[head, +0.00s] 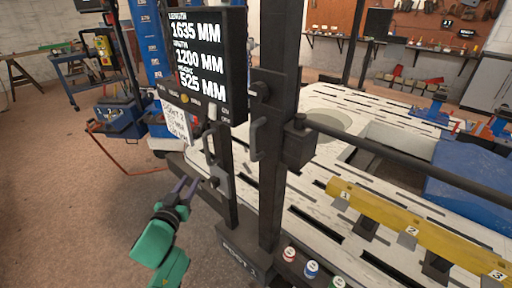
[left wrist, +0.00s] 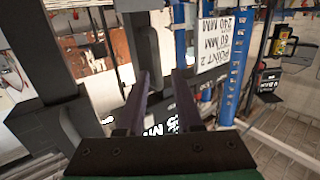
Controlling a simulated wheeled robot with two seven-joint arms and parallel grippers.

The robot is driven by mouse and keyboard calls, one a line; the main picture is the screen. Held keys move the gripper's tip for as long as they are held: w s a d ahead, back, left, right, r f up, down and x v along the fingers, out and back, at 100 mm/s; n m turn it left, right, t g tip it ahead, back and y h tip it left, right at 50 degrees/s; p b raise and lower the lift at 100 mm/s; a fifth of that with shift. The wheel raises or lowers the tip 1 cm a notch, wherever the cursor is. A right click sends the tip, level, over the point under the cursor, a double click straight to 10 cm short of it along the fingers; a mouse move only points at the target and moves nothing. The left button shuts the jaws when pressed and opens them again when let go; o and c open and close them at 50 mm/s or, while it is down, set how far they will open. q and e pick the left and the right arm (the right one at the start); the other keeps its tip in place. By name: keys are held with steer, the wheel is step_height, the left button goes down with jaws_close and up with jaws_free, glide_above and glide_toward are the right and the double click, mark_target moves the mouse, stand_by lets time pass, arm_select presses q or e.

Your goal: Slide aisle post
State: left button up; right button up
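A tall dark post (head: 270,190) stands on a dark base block with white lettering (head: 240,258) beside the slotted bench. A thinner dark upright (head: 222,170) stands to its left under the display. One dark handle (head: 209,148) is on this upright and another handle (head: 257,140) is on the tall post. My left gripper (head: 187,183) is open and empty, left of the thinner upright and below the handle. In the left wrist view its two fingers (left wrist: 161,78) are apart, with dark post parts beyond them; contact cannot be told. My right gripper is out of view.
A black display (head: 205,65) shows length, width and height. A white card (head: 176,120) hangs below it. A dark horizontal bar (head: 400,160) and a yellow numbered beam (head: 405,228) run right over the white bench (head: 330,215). The floor at left is open.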

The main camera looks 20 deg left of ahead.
arm_select(q)
steer(key=t, duration=0.1)
glide_toward(205, 147)
steer(key=x, duration=1)
steer(key=shift+r+p, duration=0.1)
steer(key=shift+p, duration=0.3)
steer(key=shift+w, duration=0.45)
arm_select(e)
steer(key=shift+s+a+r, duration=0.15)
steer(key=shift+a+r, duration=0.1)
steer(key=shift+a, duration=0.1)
arm_select(q)
jaws_close()
